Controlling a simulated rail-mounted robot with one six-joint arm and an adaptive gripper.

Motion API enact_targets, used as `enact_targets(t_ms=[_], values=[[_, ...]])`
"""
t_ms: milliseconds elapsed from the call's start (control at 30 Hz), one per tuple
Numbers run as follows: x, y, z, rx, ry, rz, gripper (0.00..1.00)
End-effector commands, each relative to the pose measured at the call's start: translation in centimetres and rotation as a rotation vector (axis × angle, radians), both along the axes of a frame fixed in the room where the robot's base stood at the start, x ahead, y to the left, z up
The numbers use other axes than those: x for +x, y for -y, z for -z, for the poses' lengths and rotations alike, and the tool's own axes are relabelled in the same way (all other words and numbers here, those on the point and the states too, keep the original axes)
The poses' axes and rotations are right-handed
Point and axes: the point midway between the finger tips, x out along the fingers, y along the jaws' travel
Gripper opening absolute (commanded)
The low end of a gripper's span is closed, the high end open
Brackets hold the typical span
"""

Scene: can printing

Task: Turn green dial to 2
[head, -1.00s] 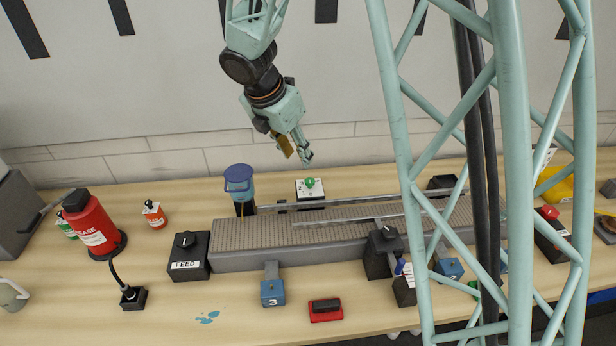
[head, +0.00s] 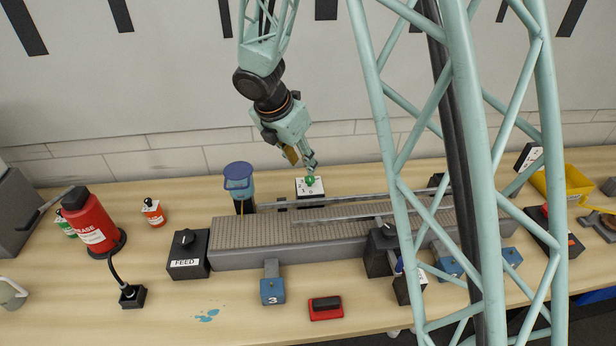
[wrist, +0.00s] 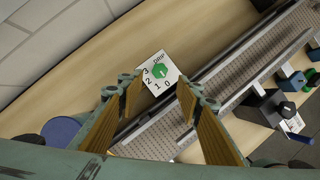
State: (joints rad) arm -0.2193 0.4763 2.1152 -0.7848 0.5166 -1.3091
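The green dial (head: 310,181) sits on top of a small box with a white numbered plate (head: 301,187), behind the conveyor. In the wrist view the green dial (wrist: 160,72) shows on its plate (wrist: 150,89), marked 3, 2, 1 and 0 with a word above that looks like "DRIP". Which number the dial points to is too small to tell. My gripper (head: 308,166) is just above the dial in the head view. In the wrist view my gripper (wrist: 158,93) is open and empty, its fingers apart on either side of the dial's plate, not visibly touching it.
The conveyor (head: 270,231) with its metal rails (head: 360,211) runs close in front of the dial box. A FEED box (head: 188,255) and a red bottle (head: 90,224) stand farther left. The wall is behind.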

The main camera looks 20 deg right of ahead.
Motion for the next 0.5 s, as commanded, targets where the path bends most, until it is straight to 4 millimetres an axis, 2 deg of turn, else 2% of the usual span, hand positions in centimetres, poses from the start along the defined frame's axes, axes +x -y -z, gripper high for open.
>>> enact_targets(t_ms=[500], values=[[1.4, 1.9, 5.7, 0.000, -0.001, 0.000, 0.33]])
